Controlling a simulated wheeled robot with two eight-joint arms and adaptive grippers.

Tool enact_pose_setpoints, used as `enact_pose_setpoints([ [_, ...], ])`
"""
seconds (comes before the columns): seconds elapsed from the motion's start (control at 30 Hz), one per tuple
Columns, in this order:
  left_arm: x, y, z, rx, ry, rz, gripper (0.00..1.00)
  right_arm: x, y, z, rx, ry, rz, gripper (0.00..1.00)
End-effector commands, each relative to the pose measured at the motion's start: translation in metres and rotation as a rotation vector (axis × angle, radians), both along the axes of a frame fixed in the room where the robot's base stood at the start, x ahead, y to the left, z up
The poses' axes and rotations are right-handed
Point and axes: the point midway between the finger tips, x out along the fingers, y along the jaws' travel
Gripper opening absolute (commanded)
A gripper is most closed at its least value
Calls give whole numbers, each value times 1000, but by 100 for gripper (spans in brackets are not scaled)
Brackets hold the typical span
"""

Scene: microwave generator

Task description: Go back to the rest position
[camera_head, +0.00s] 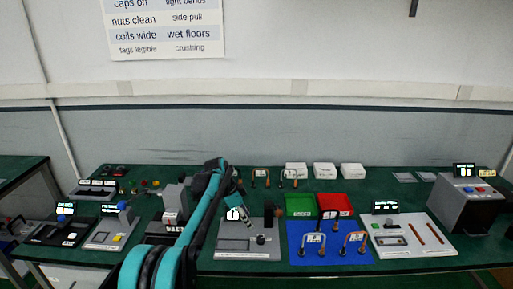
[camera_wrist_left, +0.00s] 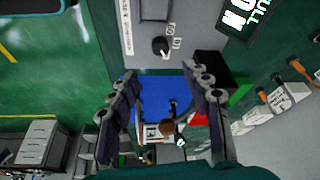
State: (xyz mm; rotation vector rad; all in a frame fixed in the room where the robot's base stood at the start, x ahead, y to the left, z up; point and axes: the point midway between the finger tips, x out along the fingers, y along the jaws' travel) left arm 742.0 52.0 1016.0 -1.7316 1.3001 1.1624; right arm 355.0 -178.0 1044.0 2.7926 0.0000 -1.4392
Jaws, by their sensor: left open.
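My left arm (camera_head: 190,235) comes in from the bottom of the head view and bends over the middle of the green bench. My left gripper (camera_head: 238,212) hangs over the grey panel (camera_head: 265,253) and is partly hidden by its own arm there. In the left wrist view, the two fingers of my left gripper (camera_wrist_left: 160,76) stand wide apart, with nothing held between them. The panel's black knob (camera_wrist_left: 160,46) and the blue mat (camera_wrist_left: 155,98) show beyond the fingers. My right gripper is not in view.
The blue mat (camera_head: 298,257) bears two labelled cable loops, right of my gripper. A green tray (camera_head: 299,204) and a red tray (camera_head: 335,203) stand behind it. A white panel (camera_head: 397,250) and a grey box device (camera_head: 468,212) are farther right. Several devices stand left of my arm.

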Motion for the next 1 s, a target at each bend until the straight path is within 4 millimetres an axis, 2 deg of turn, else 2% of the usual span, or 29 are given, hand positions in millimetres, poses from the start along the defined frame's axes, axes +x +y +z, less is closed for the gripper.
enact_pose_setpoints([
  [0.17, -39, 18, 44, 21, -6, 170, 49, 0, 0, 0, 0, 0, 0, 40],
  [0.3, -87, 38, 77, 33, -21, 356, 49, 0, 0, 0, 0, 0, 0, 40],
  [0.5, -166, 64, 102, 26, -55, 615, 49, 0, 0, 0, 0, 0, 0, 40],
  [0.63, -221, 81, 104, 8, -83, 778, 49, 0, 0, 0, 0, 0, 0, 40],
  [0.73, -264, 93, 96, -15, -107, 899, 49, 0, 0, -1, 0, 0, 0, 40],
  [0.9, -329, 110, 70, -69, -151, 1089, 49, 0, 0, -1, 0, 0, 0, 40],
  [1.0, -357, 118, 52, -101, -173, 1176, 49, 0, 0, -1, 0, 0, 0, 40],
])
